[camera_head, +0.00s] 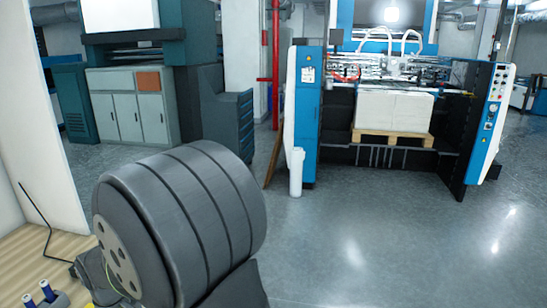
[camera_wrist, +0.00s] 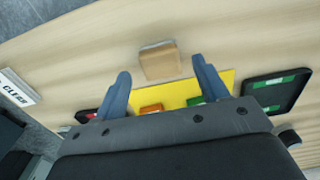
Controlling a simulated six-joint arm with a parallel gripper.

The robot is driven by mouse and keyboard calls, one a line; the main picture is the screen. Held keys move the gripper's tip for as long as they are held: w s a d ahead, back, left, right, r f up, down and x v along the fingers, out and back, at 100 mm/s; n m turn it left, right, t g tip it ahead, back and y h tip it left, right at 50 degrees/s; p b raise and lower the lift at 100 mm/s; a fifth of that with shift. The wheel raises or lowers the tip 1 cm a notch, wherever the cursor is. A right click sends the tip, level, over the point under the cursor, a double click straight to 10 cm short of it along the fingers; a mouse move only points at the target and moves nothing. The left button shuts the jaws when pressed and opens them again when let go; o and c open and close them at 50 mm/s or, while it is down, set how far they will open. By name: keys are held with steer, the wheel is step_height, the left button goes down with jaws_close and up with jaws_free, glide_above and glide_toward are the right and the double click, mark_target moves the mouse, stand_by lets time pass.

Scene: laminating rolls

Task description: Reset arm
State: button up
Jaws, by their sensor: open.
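My gripper (camera_wrist: 158,68) shows in the wrist view as two blue fingers, spread wide apart with nothing held between them. Beyond the fingertips a tan box-like block (camera_wrist: 160,63) lies on the light wooden table (camera_wrist: 75,62). Whether the fingers are above it or level with it I cannot tell. In the head view a large dark grey ribbed arm part of mine fills the lower left, and the gripper is not in view there.
A yellow sheet (camera_wrist: 180,94) with orange (camera_wrist: 151,108) and green (camera_wrist: 194,101) items lies partly hidden behind my gripper. A black tray (camera_wrist: 300,84) is right, a white lettered sign (camera_wrist: 16,88) left. Blue-topped pieces (camera_head: 47,288) stand on the table. A blue-white machine (camera_head: 390,110) stands beyond open floor.

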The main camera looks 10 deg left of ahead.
step_height(320, 180, down, 4)
steer(key=shift+r, duration=0.1)
steer(key=r, duration=0.5)
steer(key=shift+w+d+r, duration=0.1)
steer(key=shift+w+d, duration=0.15)
steer(key=w+d+r, duration=0.6)
steer(key=d, duration=0.4)
steer(key=w+d+f+m, duration=0.5)
steer(key=w+d+f, duration=0.1)
steer(key=w, duration=0.2)
steer(key=w+d+f+m, duration=0.5)
steer(key=w+f, duration=0.1)
steer(key=w, duration=0.2)
steer(key=w+d+f+m, duration=0.3)
steer(key=d+f, duration=0.3)
steer(key=d, duration=0.3)
steer(key=w+d+f+m, duration=0.4)
steer(key=d+f+m, duration=0.1)
steer(key=d, duration=0.4)
steer(key=shift+d+f, duration=0.35)
steer(key=shift+f, duration=0.2)
